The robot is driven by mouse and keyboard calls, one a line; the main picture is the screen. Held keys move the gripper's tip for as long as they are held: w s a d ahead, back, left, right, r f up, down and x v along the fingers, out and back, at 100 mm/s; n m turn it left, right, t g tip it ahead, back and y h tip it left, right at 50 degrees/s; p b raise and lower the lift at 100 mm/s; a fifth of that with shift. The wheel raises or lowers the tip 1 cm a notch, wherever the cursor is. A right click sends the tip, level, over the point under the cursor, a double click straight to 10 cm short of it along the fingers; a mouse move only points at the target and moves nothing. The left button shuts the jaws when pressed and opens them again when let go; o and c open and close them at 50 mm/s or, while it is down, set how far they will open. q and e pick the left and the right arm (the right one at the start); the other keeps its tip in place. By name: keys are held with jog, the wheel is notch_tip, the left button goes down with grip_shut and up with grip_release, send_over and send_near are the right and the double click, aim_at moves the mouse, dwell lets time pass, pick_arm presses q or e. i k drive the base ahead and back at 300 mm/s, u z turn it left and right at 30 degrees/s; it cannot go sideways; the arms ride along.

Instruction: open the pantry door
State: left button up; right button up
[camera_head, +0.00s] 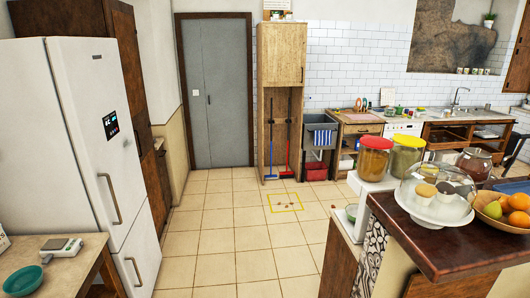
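A grey door (222,120) in a dark brown frame stands shut in the back wall, left of centre. A thin vertical seam and a small dark handle (209,99) show on it. I cannot tell whether this is the pantry door. A tall dark brown wooden cabinet (129,62) stands at the left behind the fridge, and its front is seen at a steep angle. Neither of my grippers is in view.
A white fridge (88,142) stands at the left. An open wooden broom cupboard (281,62) is right of the grey door. A dark wooden counter (440,241) fills the right front. Tiled floor (234,222) is free, except small scraps inside a yellow outline (285,210).

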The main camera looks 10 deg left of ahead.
aim_at(119, 15)
jog(key=u, duration=0.1)
jog(key=i, duration=2)
jog(key=u, duration=0.65)
jog(key=i, duration=1.5)
jog(key=u, duration=1.45)
jog(key=i, duration=1.35)
jog(key=u, duration=0.6)
